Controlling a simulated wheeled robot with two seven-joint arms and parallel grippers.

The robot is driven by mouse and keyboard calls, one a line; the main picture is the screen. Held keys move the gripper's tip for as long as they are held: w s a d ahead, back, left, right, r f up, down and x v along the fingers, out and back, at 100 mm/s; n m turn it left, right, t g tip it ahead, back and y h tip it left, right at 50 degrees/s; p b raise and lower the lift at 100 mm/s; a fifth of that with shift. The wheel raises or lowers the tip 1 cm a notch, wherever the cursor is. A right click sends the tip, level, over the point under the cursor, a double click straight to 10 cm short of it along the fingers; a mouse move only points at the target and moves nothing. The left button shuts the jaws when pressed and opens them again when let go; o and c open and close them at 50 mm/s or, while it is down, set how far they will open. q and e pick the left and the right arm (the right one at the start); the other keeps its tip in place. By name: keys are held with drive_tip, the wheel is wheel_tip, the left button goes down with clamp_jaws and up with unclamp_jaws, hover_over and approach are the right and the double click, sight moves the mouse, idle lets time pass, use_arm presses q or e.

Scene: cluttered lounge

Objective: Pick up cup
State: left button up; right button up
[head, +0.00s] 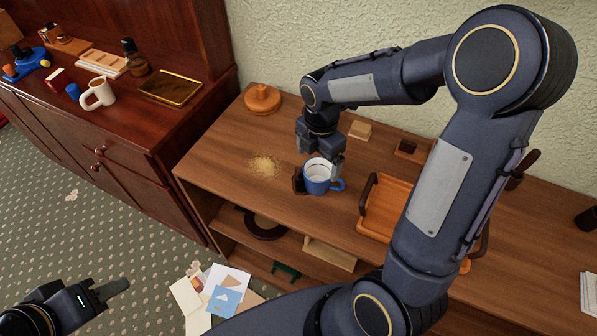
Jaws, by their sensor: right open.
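A blue cup (317,187) with a white inside stands upright on the wooden shelf unit, its handle to the right. My right gripper (318,174) points down over it, open, with one dark finger at the cup's left and the other at its upper right. I cannot tell whether the fingers touch the cup.
An orange-brown tray (388,190) lies just right of the blue cup, partly behind my right arm. Crumbs (263,166) lie to the left. A round wooden lid (262,98) and small blocks (360,130) are behind. Papers (213,293) lie on the floor.

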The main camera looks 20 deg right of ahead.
sight(318, 177)
drive_tip(key=f, duration=0.7)
drive_tip(key=shift+s+d+f, duration=0.15)
drive_tip(key=shift+s+f, duration=0.1)
drive_tip(key=c, duration=1.2)
